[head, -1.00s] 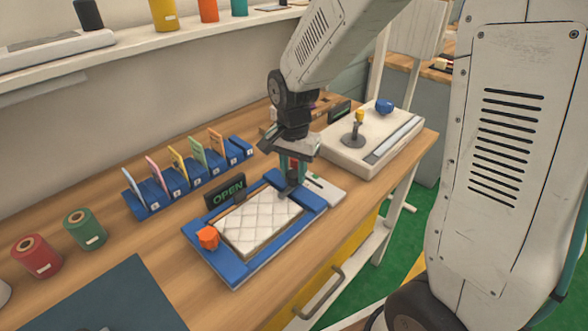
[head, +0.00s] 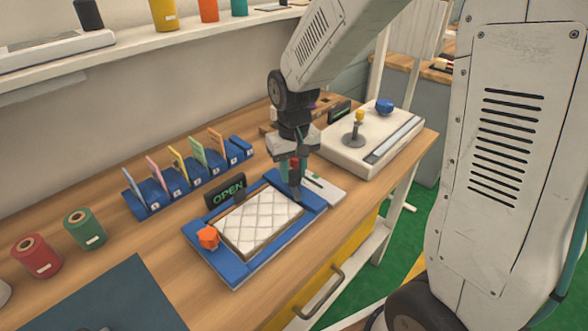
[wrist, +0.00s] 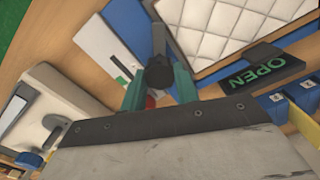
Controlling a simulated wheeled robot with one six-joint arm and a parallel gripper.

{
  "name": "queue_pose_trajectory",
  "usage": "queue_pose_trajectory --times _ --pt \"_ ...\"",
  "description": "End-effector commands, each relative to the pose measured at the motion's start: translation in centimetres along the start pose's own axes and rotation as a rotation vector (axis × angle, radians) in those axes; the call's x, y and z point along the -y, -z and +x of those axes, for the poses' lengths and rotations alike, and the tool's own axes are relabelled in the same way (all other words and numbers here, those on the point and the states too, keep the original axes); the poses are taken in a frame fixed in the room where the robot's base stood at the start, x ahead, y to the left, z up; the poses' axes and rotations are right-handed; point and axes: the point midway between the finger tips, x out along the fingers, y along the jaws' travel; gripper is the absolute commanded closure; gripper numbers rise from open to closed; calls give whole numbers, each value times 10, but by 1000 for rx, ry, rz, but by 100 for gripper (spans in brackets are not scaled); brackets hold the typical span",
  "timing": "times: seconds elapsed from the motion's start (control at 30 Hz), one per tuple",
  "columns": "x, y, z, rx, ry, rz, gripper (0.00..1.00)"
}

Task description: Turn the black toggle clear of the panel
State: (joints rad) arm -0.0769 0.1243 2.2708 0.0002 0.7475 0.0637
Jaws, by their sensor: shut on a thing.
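The white quilted panel (head: 258,222) lies in the blue frame (head: 222,268); it also shows in the wrist view (wrist: 215,25). My gripper (wrist: 158,82) is shut on the black toggle (wrist: 159,70), with a green finger on each side of it. The toggle's dark arm runs along the panel's edge in the wrist view; I cannot tell whether its tip still overlaps the panel. In the head view my gripper (head: 295,178) points down at the frame's far right end and mostly hides the toggle. An orange toggle (head: 208,237) sits at the near left end.
A black OPEN sign (head: 226,190) stands just behind the frame. A blue rack (head: 145,210) with several coloured cards is behind it. A white box with a joystick (head: 350,155) stands to the right. A white plate (head: 325,188) lies beside the frame's right end.

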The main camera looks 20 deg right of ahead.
Motion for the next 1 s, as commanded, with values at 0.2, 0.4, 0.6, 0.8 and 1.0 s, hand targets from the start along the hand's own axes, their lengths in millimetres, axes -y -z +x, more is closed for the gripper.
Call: queue_pose_trajectory --times 0.2,0.4,0.6,0.8,1.0 --pt "0 2 -2 -6 0 -201 92" --pt "0 2 -2 -6 -1 -364 92" --pt "0 2 -2 -6 -1 -485 92" --pt "0 2 -2 -7 -2 -557 92" --pt "0 2 -2 -7 -2 -587 92"
